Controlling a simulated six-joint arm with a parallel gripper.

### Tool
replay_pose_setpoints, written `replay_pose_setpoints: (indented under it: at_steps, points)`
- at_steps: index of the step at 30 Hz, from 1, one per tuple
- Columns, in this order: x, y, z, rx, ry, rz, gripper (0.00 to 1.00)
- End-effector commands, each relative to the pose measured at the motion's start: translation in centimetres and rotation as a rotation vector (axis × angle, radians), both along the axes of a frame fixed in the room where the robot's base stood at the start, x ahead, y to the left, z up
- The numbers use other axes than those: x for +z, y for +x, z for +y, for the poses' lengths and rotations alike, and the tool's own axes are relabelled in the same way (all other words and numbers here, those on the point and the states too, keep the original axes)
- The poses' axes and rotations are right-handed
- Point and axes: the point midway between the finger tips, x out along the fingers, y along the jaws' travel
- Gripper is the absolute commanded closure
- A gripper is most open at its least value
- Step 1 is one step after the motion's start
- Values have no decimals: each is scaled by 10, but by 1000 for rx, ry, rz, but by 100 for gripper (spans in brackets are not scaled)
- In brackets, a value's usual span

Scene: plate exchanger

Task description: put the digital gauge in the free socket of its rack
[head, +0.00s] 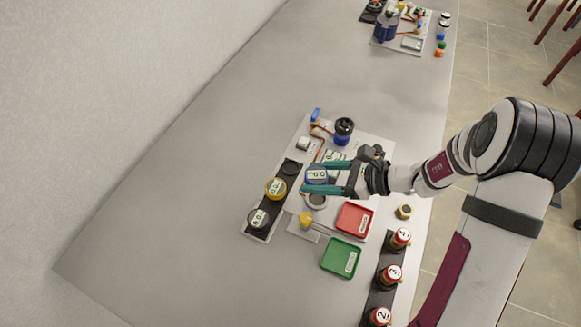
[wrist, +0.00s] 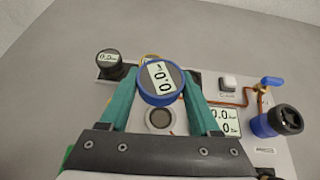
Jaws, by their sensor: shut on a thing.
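The blue-rimmed digital gauge (head: 316,175) is between the two green fingers of my gripper (head: 314,181), which is shut on it. In the wrist view the gauge (wrist: 161,82) shows its display, held at the fingertips. The black rack (head: 265,203) lies to the left of my gripper. It carries a black gauge (head: 258,218) and a yellow gauge (head: 275,188). Its far-end socket (head: 291,167) looks empty. In the wrist view the held gauge hides most of the yellow one and much of the rack.
A white-ringed round port (head: 316,200) sits below my gripper. A blue-and-black valve (head: 343,130) and copper pipe stand behind. Red (head: 355,218) and green (head: 341,258) trays lie nearer, with a row of red-topped gauges (head: 391,275) at right. The table left of the rack is clear.

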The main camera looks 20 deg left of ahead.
Motion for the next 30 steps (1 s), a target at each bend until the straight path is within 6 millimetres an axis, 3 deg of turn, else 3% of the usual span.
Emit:
replay_pose_setpoints:
  at_steps: [3,8,11,18,21,30]
  points:
    - [15,46,-8,-259,0,-3,100]
    - [22,77,-17,-430,0,-2,100]
    - [12,78,0,-449,0,2,100]
    - [-32,71,73,-444,0,1,100]
    - [-42,71,90,-447,1,-1,100]
    - [-85,71,96,-451,1,-2,100]
